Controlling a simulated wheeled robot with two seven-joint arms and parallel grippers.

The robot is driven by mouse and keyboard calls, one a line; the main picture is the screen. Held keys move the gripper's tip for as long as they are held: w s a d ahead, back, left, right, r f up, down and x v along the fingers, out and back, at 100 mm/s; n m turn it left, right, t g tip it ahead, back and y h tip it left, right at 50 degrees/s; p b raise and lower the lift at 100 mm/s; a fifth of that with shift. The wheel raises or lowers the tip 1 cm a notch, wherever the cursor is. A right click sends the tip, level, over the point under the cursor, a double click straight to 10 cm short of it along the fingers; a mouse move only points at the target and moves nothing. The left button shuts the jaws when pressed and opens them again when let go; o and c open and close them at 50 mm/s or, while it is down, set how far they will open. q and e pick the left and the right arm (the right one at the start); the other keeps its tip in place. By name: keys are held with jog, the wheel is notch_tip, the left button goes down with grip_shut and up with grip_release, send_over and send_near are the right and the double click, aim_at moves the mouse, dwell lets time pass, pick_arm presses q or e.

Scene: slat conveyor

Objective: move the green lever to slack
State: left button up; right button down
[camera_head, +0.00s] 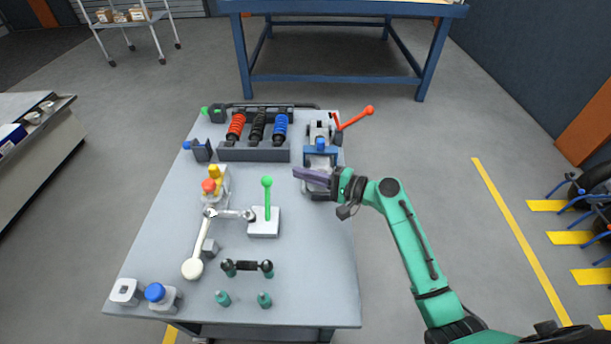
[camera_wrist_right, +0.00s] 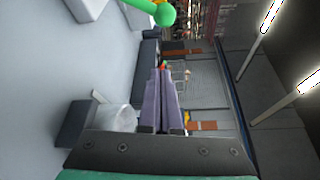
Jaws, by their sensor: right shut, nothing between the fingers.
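The green lever (camera_head: 267,200) stands nearly upright on a pale square base (camera_head: 264,229) near the middle of the bench, its green ball knob at the top. In the right wrist view the knob (camera_wrist_right: 165,14) and part of its rod show at the top edge, beyond the fingertips. My right gripper (camera_head: 297,173) is shut and empty, its purple fingers to the right of the knob in the head view and apart from it. The shut fingers also show in the right wrist view (camera_wrist_right: 163,72). My left gripper is not in view.
On the grey bench (camera_head: 330,290), a red-handled lever and clamp (camera_head: 319,146) stand behind my right gripper. A rack of coloured coils (camera_head: 257,127) is at the back. A white arm (camera_head: 201,246) with a metal link lies left of the lever. A dark handle (camera_head: 247,266) is in front.

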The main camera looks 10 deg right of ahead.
aim_at(267, 200)
jog(key=x, duration=0.6)
jog(key=s, duration=0.1)
jog(key=s+p, duration=0.1)
jog(key=s+a+r, duration=0.1)
jog(key=shift+s+a+p, duration=0.1)
jog(key=shift+s+p, duration=0.05)
jog(key=shift+p, duration=0.15)
jog(key=shift+s, duration=0.2)
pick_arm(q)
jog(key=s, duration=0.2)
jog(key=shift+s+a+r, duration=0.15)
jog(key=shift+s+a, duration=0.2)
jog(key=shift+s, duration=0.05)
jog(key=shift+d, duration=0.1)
pick_arm(e)
jog(key=shift+a, duration=0.15)
